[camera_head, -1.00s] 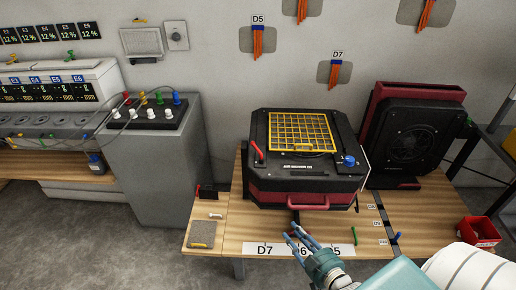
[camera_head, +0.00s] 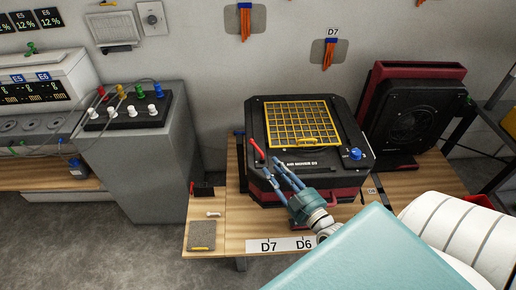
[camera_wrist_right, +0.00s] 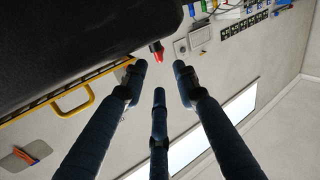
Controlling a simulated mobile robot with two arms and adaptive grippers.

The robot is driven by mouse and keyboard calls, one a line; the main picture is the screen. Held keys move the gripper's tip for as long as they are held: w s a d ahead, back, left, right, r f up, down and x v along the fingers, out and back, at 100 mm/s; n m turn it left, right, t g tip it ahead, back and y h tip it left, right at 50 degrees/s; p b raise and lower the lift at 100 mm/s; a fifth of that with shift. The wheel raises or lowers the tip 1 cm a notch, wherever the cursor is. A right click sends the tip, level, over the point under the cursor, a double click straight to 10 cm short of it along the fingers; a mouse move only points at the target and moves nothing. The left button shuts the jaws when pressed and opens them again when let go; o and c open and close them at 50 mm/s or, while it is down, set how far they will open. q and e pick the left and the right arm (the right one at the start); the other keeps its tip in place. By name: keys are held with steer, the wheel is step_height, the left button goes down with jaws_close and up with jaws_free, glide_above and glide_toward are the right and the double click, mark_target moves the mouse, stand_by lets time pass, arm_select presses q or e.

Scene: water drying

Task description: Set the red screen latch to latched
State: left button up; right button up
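The red screen latch (camera_head: 257,150) is a small red lever at the left of the black box's (camera_head: 285,170) top, beside the yellow mesh screen (camera_head: 302,124). The screen lies flat on the box top. In the right wrist view the latch's red tip (camera_wrist_right: 157,55) shows beyond the fingertips, near the dark box edge. My right gripper (camera_head: 274,172) is at the front left of the box, just short of the latch. Its dark blue fingers (camera_wrist_right: 159,75) are spread, with nothing seen between them. I cannot tell whether a finger touches the latch. My left gripper is not in view.
A blue knob (camera_head: 355,153) sits on the box's front right. A black and red fan unit (camera_head: 408,130) leans at the right. A grey cabinet (camera_head: 140,165) with colored plugs stands left. A grey pad (camera_head: 202,236) lies on the wooden table's left part.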

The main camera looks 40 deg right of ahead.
mark_target(261, 151)
steer(key=w, duration=0.5)
steer(key=shift+d+r, duration=0.15)
steer(key=shift+r, duration=0.05)
steer(key=w, duration=0.3)
steer(key=shift+w+d+f+p, duration=0.1)
steer(key=shift+w+f+p, duration=0.05)
steer(key=shift+w+p, duration=0.15)
steer(key=shift+w, duration=0.25)
steer(key=shift+c, duration=0.5)
jaws_close()
steer(key=shift+o, duration=0.5)
jaws_free()
steer(key=shift+s, duration=0.2)
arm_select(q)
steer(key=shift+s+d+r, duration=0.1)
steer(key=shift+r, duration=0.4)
arm_select(e)
steer(key=s, duration=1.1)
steer(key=shift+s+a, duration=0.35)
steer(key=shift+a, duration=0.05)
